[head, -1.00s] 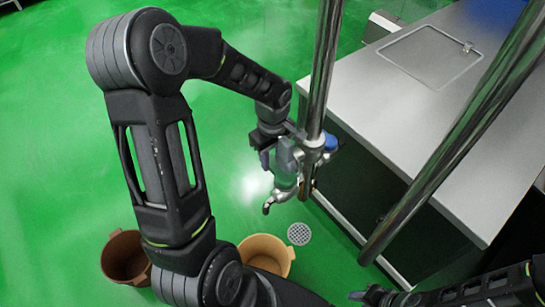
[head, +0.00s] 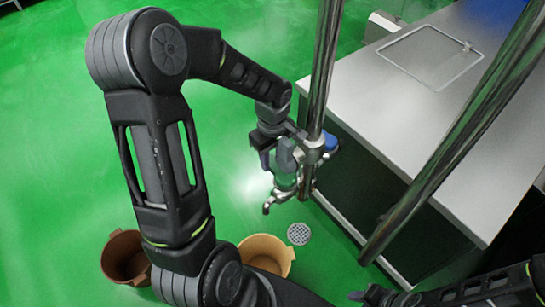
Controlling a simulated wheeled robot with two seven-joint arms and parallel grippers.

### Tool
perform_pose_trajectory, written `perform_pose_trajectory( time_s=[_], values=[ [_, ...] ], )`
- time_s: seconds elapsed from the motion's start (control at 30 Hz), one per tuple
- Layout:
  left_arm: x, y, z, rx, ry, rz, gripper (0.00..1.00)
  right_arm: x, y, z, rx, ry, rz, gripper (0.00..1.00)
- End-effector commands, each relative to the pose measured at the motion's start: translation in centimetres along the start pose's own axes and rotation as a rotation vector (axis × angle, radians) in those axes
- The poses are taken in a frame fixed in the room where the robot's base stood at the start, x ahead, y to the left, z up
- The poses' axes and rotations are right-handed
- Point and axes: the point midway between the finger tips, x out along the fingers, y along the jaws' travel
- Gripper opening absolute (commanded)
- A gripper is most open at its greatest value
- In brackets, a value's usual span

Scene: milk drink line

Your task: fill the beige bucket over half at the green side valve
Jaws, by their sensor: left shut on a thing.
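The beige bucket (head: 287,251) stands on the floor at the bottom middle, partly hidden behind my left arm. What shows of its inside looks beige; I cannot make out any liquid. The green side valve (head: 285,182) is on the upright steel pipe, with its bent metal spout (head: 268,207) above and beyond the bucket in the picture. My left gripper (head: 279,157) is shut on the valve, seemingly at its handle, and its fingers hide much of it. My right gripper (head: 366,296) is partly in view at the bottom edge; its jaws cannot be made out.
A brown bucket (head: 125,258) stands left of my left arm. A round floor drain (head: 299,234) lies beside the beige bucket. A blue valve part (head: 330,143) is on the steel pipe (head: 321,80). A steel-topped counter (head: 430,120) and a slanting steel pipe (head: 450,150) fill the right.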

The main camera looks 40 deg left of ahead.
Motion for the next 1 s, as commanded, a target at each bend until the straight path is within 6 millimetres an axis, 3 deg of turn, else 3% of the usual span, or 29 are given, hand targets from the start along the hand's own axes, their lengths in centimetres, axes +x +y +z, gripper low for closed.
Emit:
perform_pose_trajectory(
  time_s=[0.23, 0.43, 0.77, 0.8, 1.0],
  values=[
    [0.2, -0.1, 0.0, -0.025, 0.001, 0.001, 0.00, 0.5, 0.2, 0.0, 0.000, 0.000, 0.000, 0.36],
    [0.4, -1.2, 0.1, -0.213, 0.002, 0.003, 0.00, 2.6, 1.0, 0.0, 0.000, 0.001, 0.000, 0.36],
    [-0.1, -1.5, 0.2, -0.264, 0.000, 0.001, 0.00, 2.4, 0.9, 0.0, 0.000, 0.002, 0.000, 0.36],
    [-0.1, -1.5, 0.2, -0.263, 0.000, 0.001, 0.38, 2.4, 0.9, 0.0, 0.000, 0.002, 0.000, 0.36],
    [0.0, -1.5, 0.2, -0.263, 0.000, 0.001, 0.54, 2.4, 0.9, 0.0, 0.000, 0.002, 0.000, 0.36]
  ],
)
